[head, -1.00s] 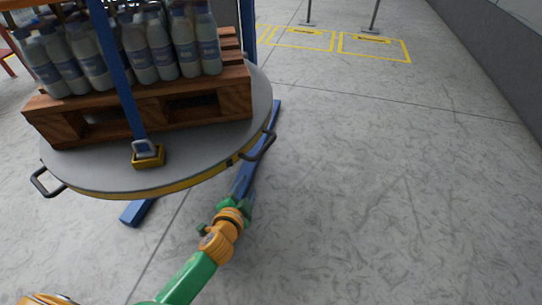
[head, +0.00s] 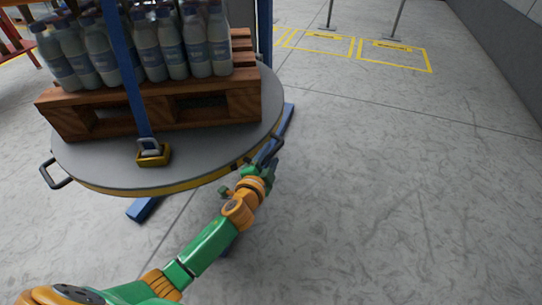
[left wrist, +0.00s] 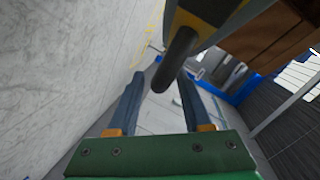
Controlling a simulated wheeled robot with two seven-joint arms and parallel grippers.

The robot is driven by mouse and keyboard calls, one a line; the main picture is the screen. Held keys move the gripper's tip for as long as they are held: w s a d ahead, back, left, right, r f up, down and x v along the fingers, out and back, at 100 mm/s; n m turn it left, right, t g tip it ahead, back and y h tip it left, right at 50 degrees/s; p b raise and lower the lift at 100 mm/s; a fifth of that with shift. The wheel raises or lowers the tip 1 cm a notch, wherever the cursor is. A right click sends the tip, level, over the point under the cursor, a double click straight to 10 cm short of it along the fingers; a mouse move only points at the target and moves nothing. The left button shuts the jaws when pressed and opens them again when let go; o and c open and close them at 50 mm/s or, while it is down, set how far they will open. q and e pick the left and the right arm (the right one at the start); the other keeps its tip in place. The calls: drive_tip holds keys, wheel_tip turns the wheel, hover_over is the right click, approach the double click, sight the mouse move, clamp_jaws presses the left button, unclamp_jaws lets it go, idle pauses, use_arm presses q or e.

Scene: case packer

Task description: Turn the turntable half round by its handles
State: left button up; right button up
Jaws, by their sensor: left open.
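The round grey turntable (head: 95,165) with a yellow rim stands at the left of the head view. It carries a wooden pallet (head: 190,107) of bottles (head: 150,45). One dark handle (head: 55,176) sticks out at its left rim. Another handle (head: 279,147) is at its right rim, partly hidden by my left gripper (head: 268,168). In the left wrist view this handle's dark bar (left wrist: 177,60) lies between or just in front of the open fingers of the left gripper (left wrist: 161,78). I cannot tell whether they touch it. My right gripper is not in view.
A yellow latch (head: 153,155) with a blue post or strap (head: 130,85) stands at the turntable's front. Blue floor legs (head: 143,209) show below it. The grey floor to the right is clear up to yellow-marked bays (head: 395,55) with posts.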

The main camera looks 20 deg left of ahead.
use_arm(q)
drive_tip(key=shift+w+f, duration=0.15)
drive_tip(key=shift+w, duration=0.55)
clamp_jaws()
idle(0.9)
